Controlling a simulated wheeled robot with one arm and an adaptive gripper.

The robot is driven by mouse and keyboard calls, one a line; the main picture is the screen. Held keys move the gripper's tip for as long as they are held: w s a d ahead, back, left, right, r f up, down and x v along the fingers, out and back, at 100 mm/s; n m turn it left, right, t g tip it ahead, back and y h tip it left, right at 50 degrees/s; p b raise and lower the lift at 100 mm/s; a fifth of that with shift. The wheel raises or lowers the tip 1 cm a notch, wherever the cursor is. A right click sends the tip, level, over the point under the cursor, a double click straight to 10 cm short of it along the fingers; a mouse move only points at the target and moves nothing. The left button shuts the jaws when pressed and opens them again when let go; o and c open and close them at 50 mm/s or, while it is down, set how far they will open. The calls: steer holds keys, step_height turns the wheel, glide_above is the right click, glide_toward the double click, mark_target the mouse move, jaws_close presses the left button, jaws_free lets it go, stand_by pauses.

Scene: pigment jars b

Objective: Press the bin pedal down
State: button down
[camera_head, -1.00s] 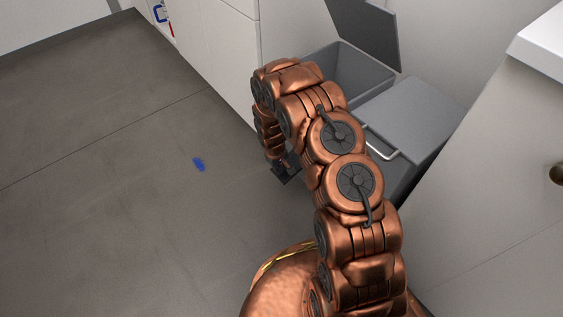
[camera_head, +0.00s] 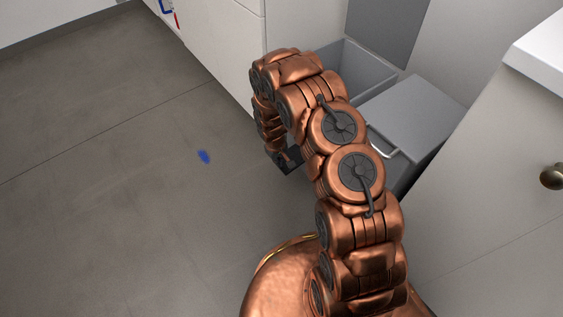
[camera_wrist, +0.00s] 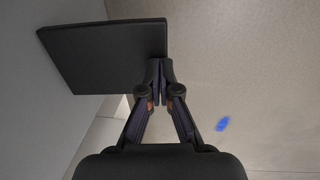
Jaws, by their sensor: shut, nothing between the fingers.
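The grey bin (camera_head: 397,115) stands between white cabinets in the head view, with its left lid (camera_head: 385,30) raised over an open compartment and its right part covered. The pedal (camera_wrist: 105,58) shows in the wrist view as a dark flat plate beside the bin's wall. My gripper (camera_wrist: 159,80) is shut and empty, its fingertips at the pedal's right edge, overlapping it in the picture. I cannot tell how hard they touch. In the head view my arm hides most of the bin's front, and only a small dark part shows at the wrist's end.
A white cabinet (camera_head: 225,50) stands left of the bin, and another front with a round knob (camera_head: 552,176) stands to the right. A blue mark (camera_head: 204,157) lies on the grey floor.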

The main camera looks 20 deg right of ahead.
steer(key=s+a+r+p, duration=0.1)
steer(key=a+r, duration=0.3)
steer(key=r, duration=0.5)
steer(key=shift+r+p, duration=0.15)
steer(key=shift+p, duration=0.4)
steer(key=shift+r, duration=0.1)
steer(key=s+d+r+m+p, duration=0.1)
steer(key=s+r+p, duration=0.3)
steer(key=r, duration=0.8)
steer(key=s+r+g+p, duration=0.1)
steer(key=s+r+p, duration=0.35)
steer(key=r, duration=0.85)
steer(key=s+d+r+m+p, duration=0.15)
steer(key=r+p, duration=0.45)
steer(key=r, duration=0.6)
steer(key=s+a+r+p, duration=0.2)
steer(key=s+r+p, duration=0.7)
steer(key=s+r, duration=0.5)
steer(key=s+a+r+g+y+p, duration=0.1)
steer(key=s+a+r+p, duration=0.1)
steer(key=s+r+p, duration=0.8)
steer(key=s+r, duration=0.4)
steer(key=r, duration=0.5)
steer(key=shift+s+r, duration=0.15)
steer(key=shift+s, duration=0.05)
